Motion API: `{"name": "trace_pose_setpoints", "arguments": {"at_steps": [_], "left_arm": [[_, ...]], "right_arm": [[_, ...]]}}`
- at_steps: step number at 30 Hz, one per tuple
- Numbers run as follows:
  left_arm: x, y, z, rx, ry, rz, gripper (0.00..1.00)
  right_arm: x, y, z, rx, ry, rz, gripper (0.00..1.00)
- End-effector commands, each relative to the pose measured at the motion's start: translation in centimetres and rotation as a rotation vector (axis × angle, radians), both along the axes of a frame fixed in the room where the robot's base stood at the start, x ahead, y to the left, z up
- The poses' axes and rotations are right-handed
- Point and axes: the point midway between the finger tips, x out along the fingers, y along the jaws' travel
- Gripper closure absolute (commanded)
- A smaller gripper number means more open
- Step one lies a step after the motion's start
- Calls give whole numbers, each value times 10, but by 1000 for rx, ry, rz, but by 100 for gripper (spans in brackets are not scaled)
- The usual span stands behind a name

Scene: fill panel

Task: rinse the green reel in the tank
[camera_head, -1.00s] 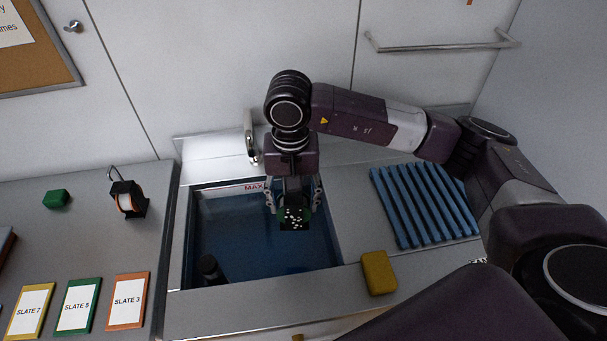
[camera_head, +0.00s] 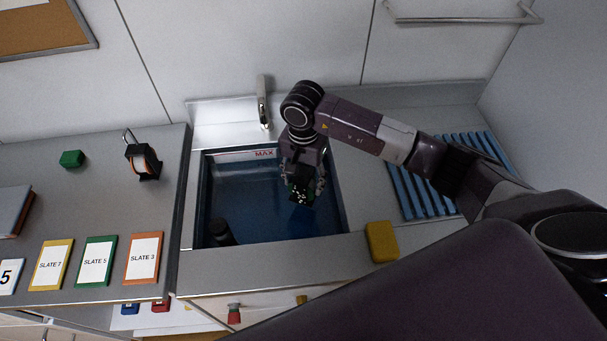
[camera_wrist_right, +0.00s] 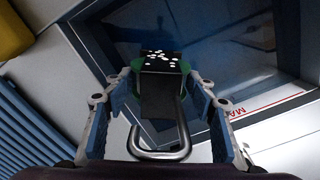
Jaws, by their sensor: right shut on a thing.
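The green reel (camera_head: 301,193) is in my right gripper (camera_head: 303,186), above or in the blue water of the tank; I cannot tell how deep. In the right wrist view the reel (camera_wrist_right: 160,62) shows a black frame with white specks, green edges and a metal loop handle (camera_wrist_right: 160,152). The right gripper (camera_wrist_right: 158,100) is shut on its black frame. The tank (camera_head: 196,205) is a sunken basin with a MAX mark on its back wall. My left gripper is not in view.
A dark upright object (camera_head: 220,233) stands in the tank's front left corner. A yellow block (camera_head: 381,242) lies right of the tank, before a blue slatted rack (camera_head: 415,190). A tap (camera_head: 263,102) rises behind.

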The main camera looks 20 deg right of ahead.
Motion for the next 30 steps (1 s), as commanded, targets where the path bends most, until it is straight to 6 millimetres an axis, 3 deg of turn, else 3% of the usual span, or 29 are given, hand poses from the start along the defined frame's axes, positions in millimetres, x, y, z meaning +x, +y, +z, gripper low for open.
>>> {"name": "trace_pose_setpoints", "arguments": {"at_steps": [6, 30], "left_arm": [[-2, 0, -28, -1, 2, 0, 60], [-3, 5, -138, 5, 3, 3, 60]], "right_arm": [[1, -1, -38, -1, -2, 0, 80], [1, 0, -148, 0, -1, 0, 80]]}}
